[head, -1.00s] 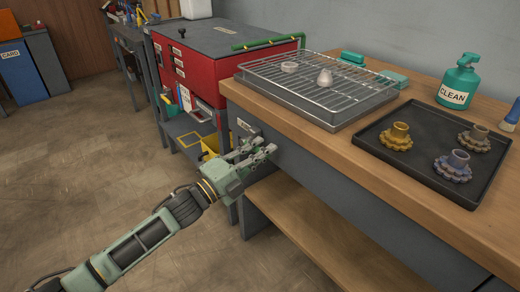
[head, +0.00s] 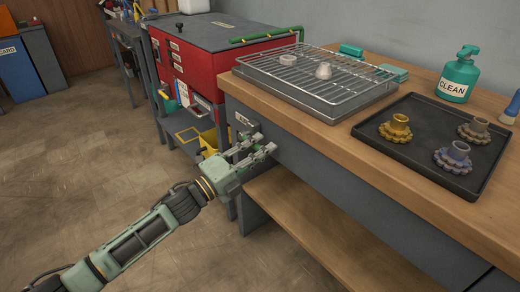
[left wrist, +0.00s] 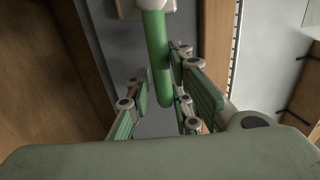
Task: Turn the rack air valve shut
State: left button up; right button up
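The valve's green lever handle (left wrist: 157,60) hangs from a pale mount (left wrist: 140,8) in the left wrist view. In the head view my gripper hides most of the valve at the bench's front left end, below a small label plate (head: 243,121). My left gripper (head: 268,147) is at that grey front panel. In the left wrist view its fingers (left wrist: 162,92) stand on either side of the lever. A gap shows on the left side; the right finger is very close to the lever, and I cannot tell whether it touches. My right gripper is not in view.
The wooden bench top (head: 300,112) carries a wire rack tray (head: 290,92), a black tray (head: 480,185) with several gear parts, and a green spray bottle (head: 457,80). A red cabinet (head: 200,70) stands behind left. A lower wooden shelf (head: 320,225) juts out below. Floor at left is clear.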

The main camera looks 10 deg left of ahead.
pick_arm(q)
jog(key=shift+o, duration=1.1)
jog(key=v, duration=1.2)
